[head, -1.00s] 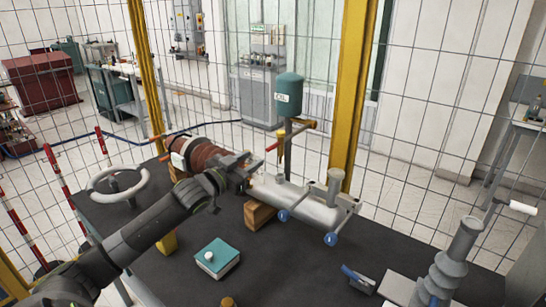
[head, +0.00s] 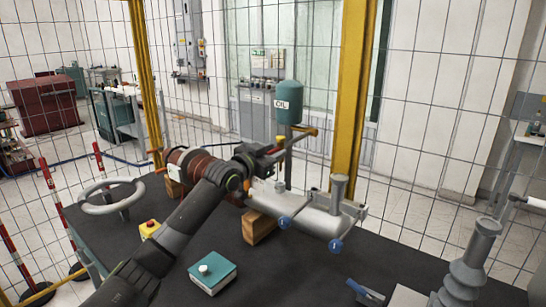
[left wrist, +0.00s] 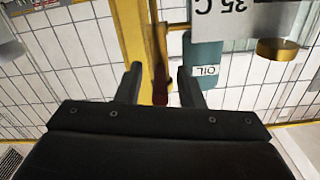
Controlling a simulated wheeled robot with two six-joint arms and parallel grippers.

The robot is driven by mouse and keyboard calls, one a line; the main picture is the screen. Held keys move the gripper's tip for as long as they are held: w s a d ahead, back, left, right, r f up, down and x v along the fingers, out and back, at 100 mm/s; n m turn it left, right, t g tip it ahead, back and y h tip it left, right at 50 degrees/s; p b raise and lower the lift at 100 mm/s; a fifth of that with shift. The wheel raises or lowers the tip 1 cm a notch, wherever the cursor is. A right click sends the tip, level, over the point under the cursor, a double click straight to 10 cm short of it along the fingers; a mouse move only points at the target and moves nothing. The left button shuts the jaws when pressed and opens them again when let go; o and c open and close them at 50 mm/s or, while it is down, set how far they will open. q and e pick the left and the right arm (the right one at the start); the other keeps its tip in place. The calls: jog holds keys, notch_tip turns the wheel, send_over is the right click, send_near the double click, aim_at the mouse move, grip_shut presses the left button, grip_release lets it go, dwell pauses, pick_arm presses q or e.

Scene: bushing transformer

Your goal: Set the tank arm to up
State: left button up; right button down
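The teal oil tank (head: 289,102), marked OIL, stands on a thin post behind the grey cylinder; it also shows in the left wrist view (left wrist: 204,62). A brass-coloured arm (head: 305,134) sticks out sideways below the tank. A dark red handle (left wrist: 160,88) shows in the left wrist view between my fingers. My left gripper (head: 276,152) is just below and left of the tank; in the left wrist view its fingers (left wrist: 160,80) are apart, one on each side of the handle. Contact cannot be told. My right gripper is not in view.
A grey cylinder (head: 315,215) with blue knobs lies on a wooden block (head: 258,227). A brown ribbed bushing (head: 180,160), a handwheel (head: 110,196), a teal box (head: 212,278) and a grey insulator (head: 470,265) are on the dark table. Yellow posts and wire mesh stand behind.

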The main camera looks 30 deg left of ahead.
pick_arm(q)
jog(key=shift+w, duration=0.1)
grip_shut()
jog(key=shift+r, duration=0.15)
